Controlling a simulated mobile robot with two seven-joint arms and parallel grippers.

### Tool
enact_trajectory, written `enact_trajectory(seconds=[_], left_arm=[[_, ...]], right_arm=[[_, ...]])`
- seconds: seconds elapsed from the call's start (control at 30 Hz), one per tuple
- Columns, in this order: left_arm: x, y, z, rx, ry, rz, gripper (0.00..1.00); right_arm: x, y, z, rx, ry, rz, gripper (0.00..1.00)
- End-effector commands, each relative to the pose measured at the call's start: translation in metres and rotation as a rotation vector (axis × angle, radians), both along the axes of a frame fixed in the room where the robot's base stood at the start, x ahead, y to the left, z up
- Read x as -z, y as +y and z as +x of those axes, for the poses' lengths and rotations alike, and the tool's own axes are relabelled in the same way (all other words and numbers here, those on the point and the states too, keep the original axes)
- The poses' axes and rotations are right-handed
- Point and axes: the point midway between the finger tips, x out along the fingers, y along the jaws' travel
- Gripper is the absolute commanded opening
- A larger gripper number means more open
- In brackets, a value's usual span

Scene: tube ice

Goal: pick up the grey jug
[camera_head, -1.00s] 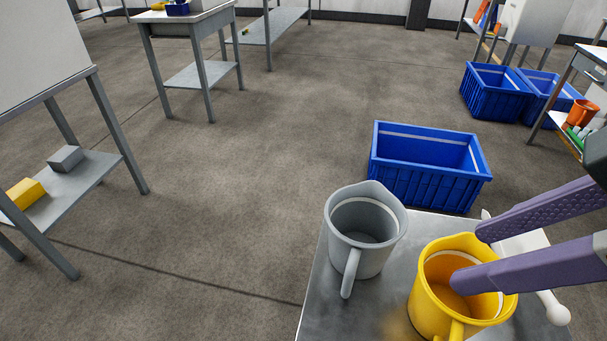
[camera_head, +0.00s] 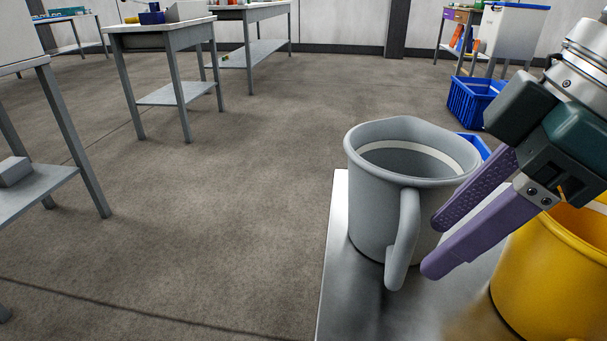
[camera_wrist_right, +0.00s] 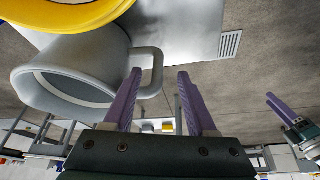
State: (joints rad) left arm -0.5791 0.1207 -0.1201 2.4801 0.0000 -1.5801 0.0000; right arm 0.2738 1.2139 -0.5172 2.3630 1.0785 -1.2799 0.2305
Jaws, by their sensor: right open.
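The grey jug (camera_head: 372,215) stands upright on the metal table, its handle (camera_head: 404,240) facing me. My right gripper (camera_head: 433,247) is open and empty, with purple fingertips just right of the handle. In the right wrist view, the jug (camera_wrist_right: 85,55) is at upper left. Its handle (camera_wrist_right: 156,68) shows partly between the open fingertips; I cannot tell whether they touch it. My left gripper (camera_wrist_right: 282,110) shows small at the right of the wrist view; its opening is unclear. It is out of the head view.
A yellow jug (camera_head: 545,270) stands right of the grey jug, partly under my right gripper. The metal table (camera_head: 370,310) ends just left of the grey jug. A blue crate (camera_head: 470,98) is on the floor behind. Open floor lies left, with grey workbenches (camera_head: 165,40) beyond.

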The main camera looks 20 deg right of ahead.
Motion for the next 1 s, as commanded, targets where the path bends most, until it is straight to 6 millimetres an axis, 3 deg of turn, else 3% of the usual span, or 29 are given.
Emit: enact_trajectory(seconds=[0.47,0.77,1.0], left_arm=[[0.038,0.0,0.0,0.0,0.0,0.0,0.5],[0.038,0.0,0.0,-0.001,0.001,0.0,0.5],[0.038,0.0,0.0,-0.001,0.001,-0.001,0.5]], right_arm=[[0.052,0.018,0.025,-0.001,-0.001,0.0,0.57],[0.055,0.019,0.027,-0.002,-0.001,-0.003,0.57],[0.055,0.019,0.027,-0.001,-0.001,-0.003,0.31]])
